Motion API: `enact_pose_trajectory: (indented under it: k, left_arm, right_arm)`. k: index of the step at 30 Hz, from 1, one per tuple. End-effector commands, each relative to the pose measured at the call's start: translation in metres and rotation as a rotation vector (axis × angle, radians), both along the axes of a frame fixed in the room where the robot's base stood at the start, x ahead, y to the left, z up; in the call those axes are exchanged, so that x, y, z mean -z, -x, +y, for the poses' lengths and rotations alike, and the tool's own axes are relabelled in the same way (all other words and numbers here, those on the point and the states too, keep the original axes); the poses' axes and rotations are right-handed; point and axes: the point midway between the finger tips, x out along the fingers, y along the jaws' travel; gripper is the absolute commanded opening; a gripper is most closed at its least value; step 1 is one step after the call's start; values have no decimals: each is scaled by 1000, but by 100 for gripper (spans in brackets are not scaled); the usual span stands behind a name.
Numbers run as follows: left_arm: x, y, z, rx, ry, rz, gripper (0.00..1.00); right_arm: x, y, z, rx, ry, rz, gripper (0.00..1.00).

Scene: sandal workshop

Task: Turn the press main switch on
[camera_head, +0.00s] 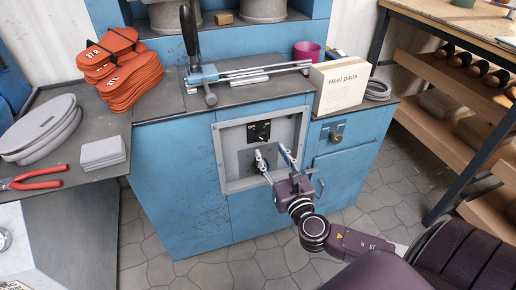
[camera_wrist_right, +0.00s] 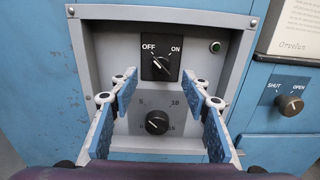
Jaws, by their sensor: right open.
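The press main switch (camera_wrist_right: 160,68) is a black rotary knob on a black plate marked OFF and ON. Its white line appears to point up and left, toward OFF. In the head view the switch plate (camera_head: 259,131) sits in a recessed grey panel on the blue press cabinet. My right gripper (camera_head: 274,156) is open and empty in front of that panel. In the right wrist view its two blue-padded fingers (camera_wrist_right: 160,110) stand apart, below and either side of the switch, with no visible contact. My left gripper is not in view.
A second black dial (camera_wrist_right: 157,122) with numbers sits below the switch, between the fingers. A grey frame (camera_wrist_right: 86,75) surrounds the panel. A SHUT/OPEN knob (camera_wrist_right: 290,105) is to the right. A Heel pads box (camera_head: 340,86) stands on the worktop above.

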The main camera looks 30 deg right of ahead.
Motion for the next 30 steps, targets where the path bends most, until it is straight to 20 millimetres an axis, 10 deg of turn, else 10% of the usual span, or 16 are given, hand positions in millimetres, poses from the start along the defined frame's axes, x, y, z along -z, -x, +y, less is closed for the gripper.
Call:
enact_pose_trajectory:
  k: [15, 26, 30]
  left_arm:
    - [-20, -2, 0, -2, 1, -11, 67]
    - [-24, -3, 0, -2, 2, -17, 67]
    - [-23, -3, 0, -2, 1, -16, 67]
  right_arm:
    - [1, -65, -16, 2, -6, 2, 43]
    - [1, -70, -17, 1, -6, 4, 43]
    - [1, -70, -17, 1, -7, 2, 28]
